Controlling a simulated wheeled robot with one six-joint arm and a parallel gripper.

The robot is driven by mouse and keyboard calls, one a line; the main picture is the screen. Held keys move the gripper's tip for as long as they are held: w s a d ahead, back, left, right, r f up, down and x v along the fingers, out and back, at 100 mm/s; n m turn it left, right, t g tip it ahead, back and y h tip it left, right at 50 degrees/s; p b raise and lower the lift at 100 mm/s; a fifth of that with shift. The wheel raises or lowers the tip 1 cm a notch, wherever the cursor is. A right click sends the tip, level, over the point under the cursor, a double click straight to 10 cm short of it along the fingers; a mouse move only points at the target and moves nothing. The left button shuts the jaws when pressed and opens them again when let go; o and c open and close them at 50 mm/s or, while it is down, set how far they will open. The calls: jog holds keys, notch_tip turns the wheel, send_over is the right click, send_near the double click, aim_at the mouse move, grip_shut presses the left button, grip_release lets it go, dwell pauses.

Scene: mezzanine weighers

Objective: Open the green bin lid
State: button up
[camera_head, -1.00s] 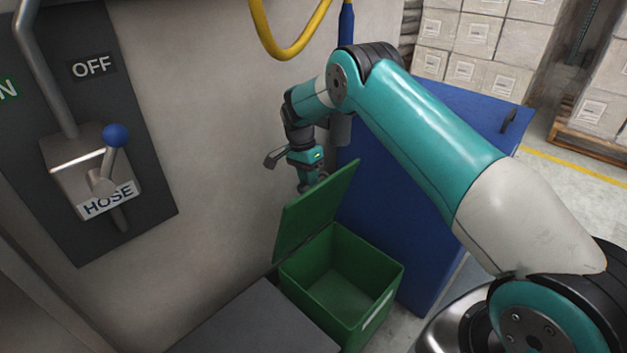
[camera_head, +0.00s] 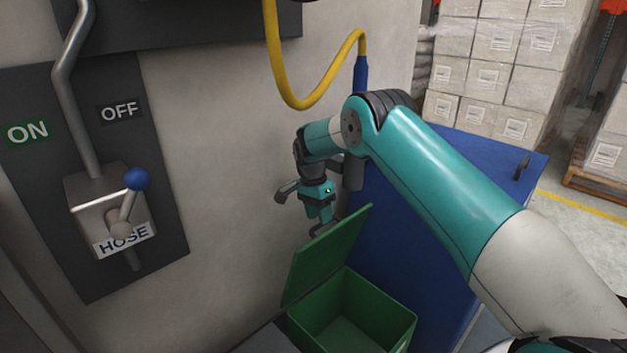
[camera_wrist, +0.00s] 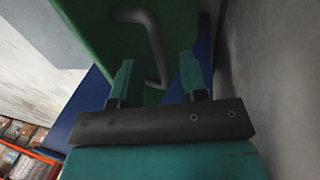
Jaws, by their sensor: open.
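The green bin (camera_head: 352,322) stands low by the wall in the head view, and its inside shows. Its green lid (camera_head: 327,255) is raised and tilted up at the left side of the opening. My gripper (camera_head: 322,226) is just above the lid's upper edge. I cannot tell whether a finger touches the handle.
A blue cabinet (camera_head: 400,230) stands right beside the bin. The wall (camera_head: 230,150) is close on the left, with a hose lever (camera_head: 130,200) on a dark panel. A yellow hose (camera_head: 275,60) hangs above. Stacked boxes (camera_head: 490,80) stand at the back right.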

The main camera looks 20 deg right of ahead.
jog(key=p+v, duration=0.4)
jog(key=v, duration=1)
jog(key=shift+r, duration=0.15)
jog(key=s+a+r+n+t, duration=0.2)
jog(key=s+a+r+n, duration=0.5)
jog(key=s+r+n, duration=0.45)
jog(key=s+a+r+n+y+p, duration=0.1)
jog(key=s+a+n+y, duration=0.15)
jog(key=s, duration=0.85)
jog(key=s+a+r+n+y, duration=0.15)
jog(key=s+n, duration=0.25)
jog(key=s, duration=0.6)
jog(key=s+a+r+n+y+p, duration=0.1)
jog(key=s+a+n, duration=0.2)
jog(key=s, duration=0.8)
notch_tip(320, 180, up, 17)
jog(key=p, duration=1.6)
jog(key=shift+w+r, duration=0.2)
jog(key=shift+w, duration=0.2)
